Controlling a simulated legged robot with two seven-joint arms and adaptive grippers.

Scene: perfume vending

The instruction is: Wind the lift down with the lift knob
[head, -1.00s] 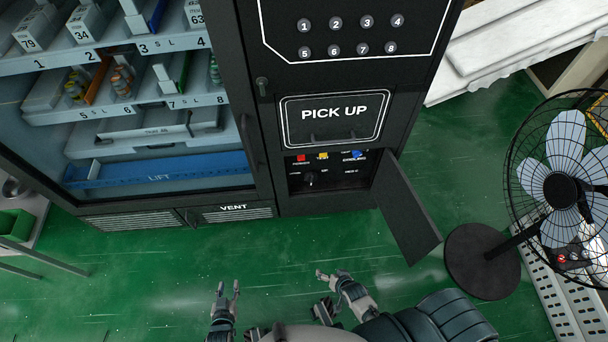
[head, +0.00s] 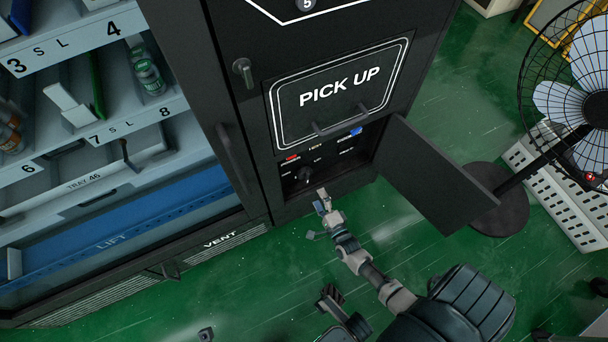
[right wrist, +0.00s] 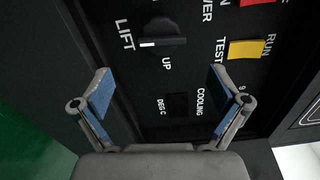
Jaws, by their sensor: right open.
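The lift knob (head: 304,175) is a small dark knob in the open control recess under the PICK UP door. In the right wrist view the lift knob (right wrist: 165,42) is black, its white mark pointing left toward the word LIFT, with UP printed below. My right gripper (head: 323,199) is just in front of the recess, below the knob. In the right wrist view my right gripper (right wrist: 162,92) is open and empty, its blue-padded fingers wide apart and short of the knob. The blue lift (head: 150,225) lies low behind the glass.
The recess's black door (head: 435,175) hangs open to the right. A yellow switch (right wrist: 246,49) and a red switch (right wrist: 258,2) sit near the knob. A fan (head: 575,95) stands at the right. Green floor (head: 270,270) is clear in front.

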